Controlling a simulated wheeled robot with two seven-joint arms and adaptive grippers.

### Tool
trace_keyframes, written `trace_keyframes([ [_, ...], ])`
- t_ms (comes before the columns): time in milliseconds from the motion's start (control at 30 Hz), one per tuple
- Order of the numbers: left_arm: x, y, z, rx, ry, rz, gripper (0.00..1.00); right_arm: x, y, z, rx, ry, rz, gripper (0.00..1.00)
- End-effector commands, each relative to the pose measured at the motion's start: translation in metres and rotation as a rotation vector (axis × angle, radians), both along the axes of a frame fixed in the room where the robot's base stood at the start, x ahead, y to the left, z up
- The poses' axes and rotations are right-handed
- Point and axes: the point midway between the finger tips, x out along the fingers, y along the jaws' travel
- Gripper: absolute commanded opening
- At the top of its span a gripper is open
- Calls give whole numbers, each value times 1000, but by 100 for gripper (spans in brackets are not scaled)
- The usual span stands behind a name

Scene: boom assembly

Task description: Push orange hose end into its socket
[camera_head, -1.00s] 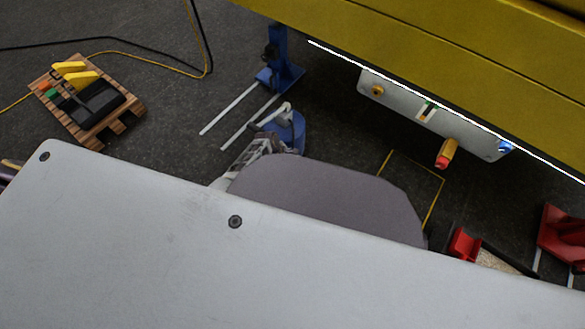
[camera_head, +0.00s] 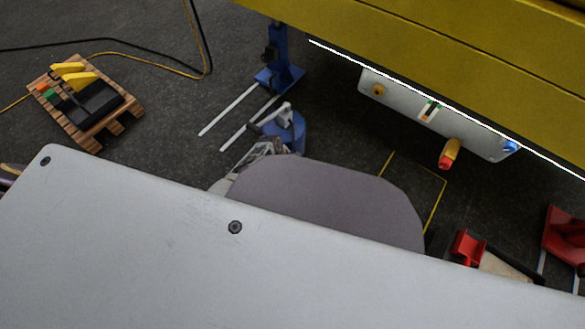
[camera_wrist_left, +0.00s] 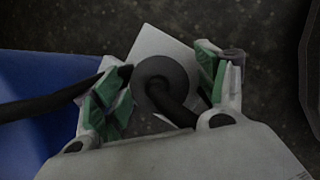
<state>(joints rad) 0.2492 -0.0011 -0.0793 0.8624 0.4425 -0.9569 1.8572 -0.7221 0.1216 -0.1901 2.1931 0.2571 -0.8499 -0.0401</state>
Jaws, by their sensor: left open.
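No orange hose end can be made out for certain. A pale panel (camera_head: 478,134) under the yellow boom (camera_head: 480,75) carries a small orange-yellow round fitting (camera_head: 378,90), a red-tipped yellow fitting (camera_head: 449,154) and a blue one (camera_head: 510,147). My left gripper (camera_head: 268,147) is beside a blue stand (camera_head: 293,132), partly hidden behind my grey body. In the left wrist view my left gripper (camera_wrist_left: 165,88) is open, with green-padded fingers on either side of a dark round piece (camera_wrist_left: 160,80) with a black hose. Contact cannot be told. My right gripper is not visible.
A wooden pallet (camera_head: 130,103) with black, yellow, green and orange pieces lies at left, near black and yellow cables (camera_head: 160,67). Red stands (camera_head: 565,235) are at right. The floor below the panel is mostly clear.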

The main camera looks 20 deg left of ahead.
Motion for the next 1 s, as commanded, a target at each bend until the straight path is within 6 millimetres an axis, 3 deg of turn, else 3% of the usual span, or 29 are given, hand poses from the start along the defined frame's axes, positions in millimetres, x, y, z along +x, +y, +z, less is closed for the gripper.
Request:
trace_keyframes([
  [67, 0, 0, 0, 0, 0, 0, 70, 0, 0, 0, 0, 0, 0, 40],
  [400, 0, 0, 0, 0, 0, 0, 26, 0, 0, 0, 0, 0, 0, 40],
  [1000, 0, 0, 9, -1, 0, 0, 25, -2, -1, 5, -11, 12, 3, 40],
])
